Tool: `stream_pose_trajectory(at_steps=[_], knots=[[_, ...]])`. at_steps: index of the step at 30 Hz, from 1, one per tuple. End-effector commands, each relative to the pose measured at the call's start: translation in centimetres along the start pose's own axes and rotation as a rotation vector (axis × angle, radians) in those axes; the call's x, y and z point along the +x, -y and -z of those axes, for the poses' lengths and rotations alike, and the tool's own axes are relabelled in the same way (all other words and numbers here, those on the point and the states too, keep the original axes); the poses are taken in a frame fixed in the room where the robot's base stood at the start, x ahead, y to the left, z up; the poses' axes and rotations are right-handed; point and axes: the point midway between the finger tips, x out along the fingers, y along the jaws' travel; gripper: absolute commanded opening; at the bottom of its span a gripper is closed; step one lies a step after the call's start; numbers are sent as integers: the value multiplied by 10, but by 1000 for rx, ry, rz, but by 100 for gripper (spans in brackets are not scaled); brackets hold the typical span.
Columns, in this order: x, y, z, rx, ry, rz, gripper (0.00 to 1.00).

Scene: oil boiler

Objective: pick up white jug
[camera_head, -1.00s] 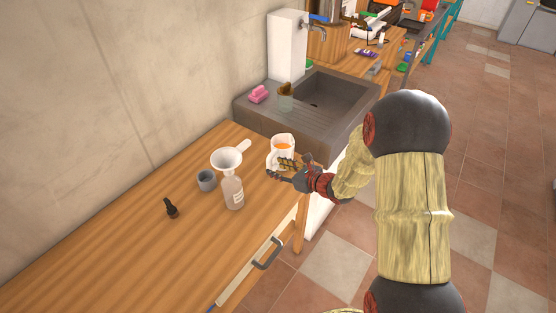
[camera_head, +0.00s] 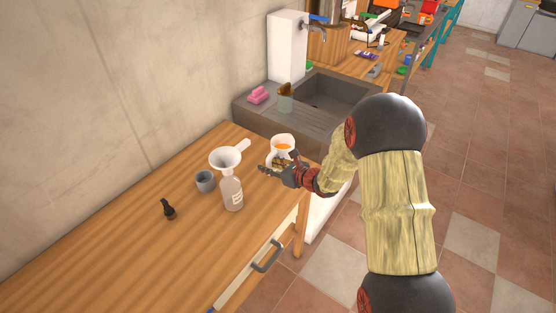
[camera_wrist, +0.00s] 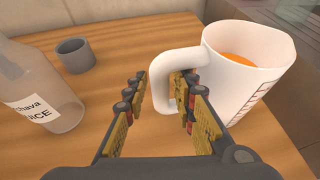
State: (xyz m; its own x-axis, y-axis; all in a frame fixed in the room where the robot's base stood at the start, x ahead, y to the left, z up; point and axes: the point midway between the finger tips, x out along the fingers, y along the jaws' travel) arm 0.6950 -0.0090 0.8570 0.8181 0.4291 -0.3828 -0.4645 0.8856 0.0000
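The white jug (camera_head: 283,144) with orange liquid inside stands upright on the wooden table near the sink. In the wrist view the jug (camera_wrist: 252,75) is at the right, with its handle (camera_wrist: 160,88) pointing left toward my fingers. My gripper (camera_wrist: 162,92) is open. The handle's outer side shows between the two fingertips, and the right finger reaches into the handle's opening, beside the jug's body. I cannot tell whether either finger touches the handle. In the head view my gripper (camera_head: 279,168) is right in front of the jug and hides its lower part.
The table's left front is clear.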

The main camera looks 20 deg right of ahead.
Motion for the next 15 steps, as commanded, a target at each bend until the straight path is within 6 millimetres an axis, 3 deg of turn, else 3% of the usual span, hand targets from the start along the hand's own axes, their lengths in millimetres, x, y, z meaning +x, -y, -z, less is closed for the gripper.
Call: stream_pose_trajectory(at_steps=[12,15], knots=[[0,0,0,0,0,0,1],[0,0,0,0,0,0,0]])
